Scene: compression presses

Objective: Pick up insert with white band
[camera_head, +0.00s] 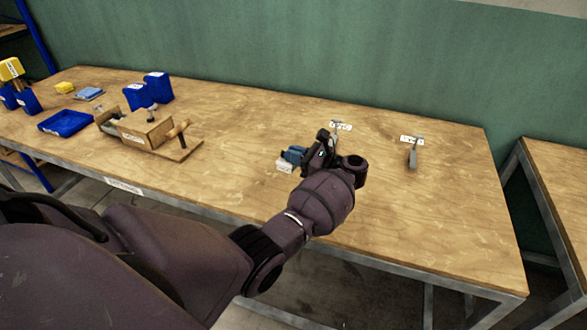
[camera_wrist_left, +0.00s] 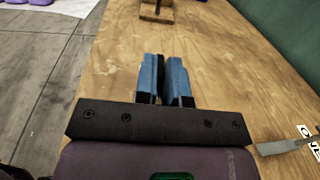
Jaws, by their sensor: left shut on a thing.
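My left gripper (camera_head: 291,156) is low over the middle of the wooden table, its blue fingers pointing left. In the left wrist view the two blue fingers (camera_wrist_left: 165,80) are close together, with a narrow dark gap between them. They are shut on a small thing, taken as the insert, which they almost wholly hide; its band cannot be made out. A small white patch (camera_head: 284,168) shows right at the fingertips; I cannot tell whether it is a label or part of the insert. My right gripper is not in view.
A grey-handled tool (camera_head: 413,158) lies by a white label (camera_head: 411,139) to the right. Another label (camera_head: 340,126) lies behind my gripper. A wooden press (camera_head: 145,130), a blue tray (camera_head: 66,123) and blue bins (camera_head: 158,87) stand left. The table's front middle is clear.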

